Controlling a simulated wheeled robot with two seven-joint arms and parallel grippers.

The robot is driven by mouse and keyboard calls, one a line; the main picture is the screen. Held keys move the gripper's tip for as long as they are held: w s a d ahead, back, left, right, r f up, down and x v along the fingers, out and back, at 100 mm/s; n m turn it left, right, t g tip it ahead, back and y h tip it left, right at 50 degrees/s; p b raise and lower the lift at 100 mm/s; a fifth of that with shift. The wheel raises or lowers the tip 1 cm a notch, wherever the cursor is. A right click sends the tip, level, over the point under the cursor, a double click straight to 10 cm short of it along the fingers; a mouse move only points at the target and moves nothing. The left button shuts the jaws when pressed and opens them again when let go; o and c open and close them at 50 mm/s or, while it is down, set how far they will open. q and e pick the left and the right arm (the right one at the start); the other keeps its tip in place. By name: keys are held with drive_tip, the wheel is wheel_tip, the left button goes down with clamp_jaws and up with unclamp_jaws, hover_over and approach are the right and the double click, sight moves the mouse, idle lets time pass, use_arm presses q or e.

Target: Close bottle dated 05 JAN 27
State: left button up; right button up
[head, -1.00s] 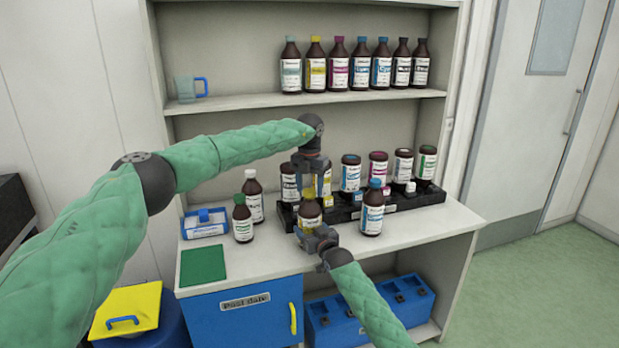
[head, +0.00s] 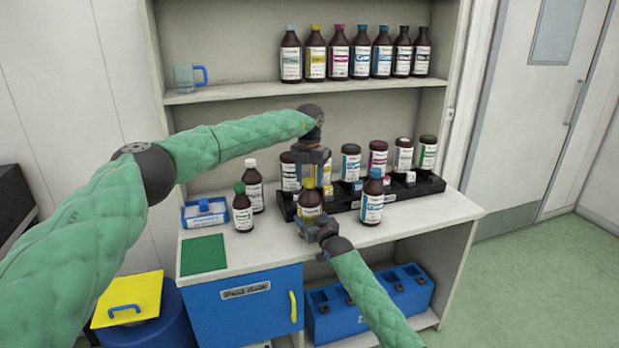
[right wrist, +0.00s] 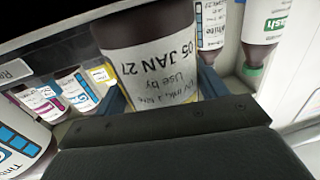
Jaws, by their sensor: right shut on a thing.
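The bottle dated 05 JAN 27 (head: 310,206) is a brown bottle with a white label and a yellow cap (head: 309,185). It stands upright at the front of the black rack. Its date reads upside down in the right wrist view (right wrist: 165,62). My right gripper (head: 311,220) is shut around the bottle's lower body. My left gripper (head: 311,178) points down directly above the bottle, with its fingertips at the yellow cap. I cannot tell whether those fingers grip the cap or how fully the cap is seated.
A blue-capped bottle (head: 372,203) stands close on the right. A green-capped bottle (head: 243,212) and a white-capped bottle (head: 254,186) stand on the left. The black rack (head: 425,188) holds several capless-looking or inverted bottles behind. A green mat (head: 203,254) lies front left.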

use_arm(q)
drive_tip(key=shift+o, duration=0.2)
drive_tip(key=shift+r, duration=0.1)
wheel_tip(320, 180, up, 12)
idle(0.6)
drive_tip(key=shift+w, duration=0.1)
use_arm(e)
drive_tip(key=o, duration=2)
drive_tip(key=shift+c, duration=0.2)
use_arm(q)
drive_tip(key=shift+f+b, duration=0.75)
drive_tip(key=shift+f, duration=0.15)
use_arm(e)
drive_tip(key=shift+v, duration=3.9)
drive_tip(key=shift+f, duration=0.1)
